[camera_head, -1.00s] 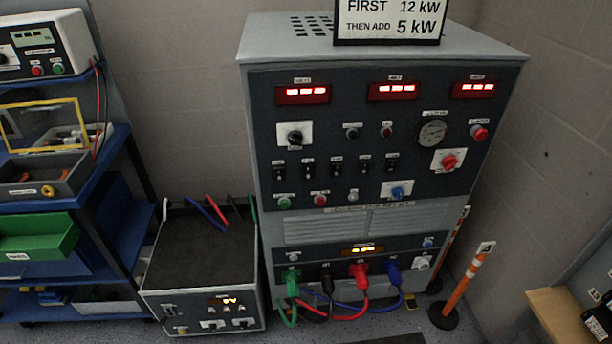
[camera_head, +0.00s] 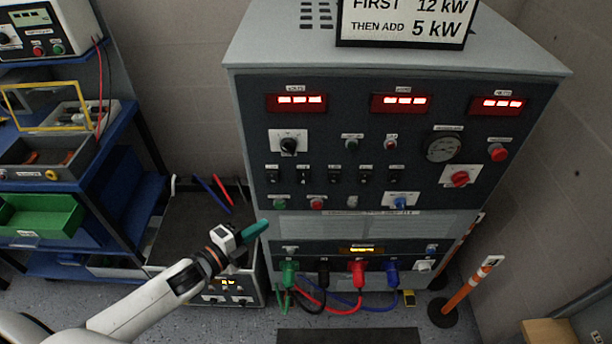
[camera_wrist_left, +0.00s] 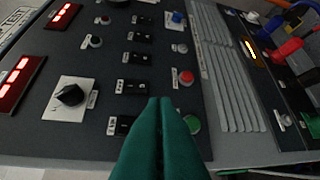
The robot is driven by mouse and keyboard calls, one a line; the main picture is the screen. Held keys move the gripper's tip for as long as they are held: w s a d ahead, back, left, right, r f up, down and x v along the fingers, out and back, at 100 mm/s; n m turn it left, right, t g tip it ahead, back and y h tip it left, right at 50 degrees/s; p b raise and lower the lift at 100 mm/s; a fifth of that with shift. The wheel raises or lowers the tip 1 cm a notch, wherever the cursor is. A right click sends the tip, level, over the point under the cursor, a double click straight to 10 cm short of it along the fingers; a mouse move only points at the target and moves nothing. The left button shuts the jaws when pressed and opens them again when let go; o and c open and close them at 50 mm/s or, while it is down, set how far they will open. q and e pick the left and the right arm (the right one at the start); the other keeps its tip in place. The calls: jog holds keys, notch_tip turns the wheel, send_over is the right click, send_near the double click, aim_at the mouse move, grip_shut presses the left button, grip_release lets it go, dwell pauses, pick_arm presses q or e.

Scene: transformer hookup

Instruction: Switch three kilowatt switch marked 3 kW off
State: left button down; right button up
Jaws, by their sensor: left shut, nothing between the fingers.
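The grey load cabinet has a row of several small black rocker switches (camera_head: 335,173) on its dark front panel. Their labels are too small to read, so I cannot tell which is marked 3 kW. In the left wrist view the same switches (camera_wrist_left: 133,87) run as a column above and left of the fingertips. My left gripper (camera_head: 264,224) has teal fingers, shut and empty, in front of the cabinet's lower left, below the switch row. In the left wrist view its tips (camera_wrist_left: 168,102) point at the panel, near the switch at the row's end. My right gripper is out of view.
Close to the fingers are a green button (camera_wrist_left: 192,124) and a red button (camera_wrist_left: 185,77). A black rotary knob (camera_head: 288,145) sits above the switches. Plugged coloured cables (camera_head: 357,275) hang below. A blue shelf rack (camera_head: 130,140) stands left, an orange post (camera_head: 470,285) right.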

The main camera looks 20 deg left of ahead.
pick_arm(q)
jog(key=r, duration=0.1)
jog(key=d+r+m, duration=0.1)
jog(key=shift+d+r+h, duration=0.15)
jog(key=shift+r+h, duration=0.25)
jog(key=p, duration=0.3)
send_near(307, 182)
jog(key=d+r+x, duration=0.1)
jog(key=x, duration=0.4)
jog(key=shift+w+a+f, duration=0.3)
jog(key=shift+a+f, duration=0.05)
jog(key=shift+f, duration=0.25)
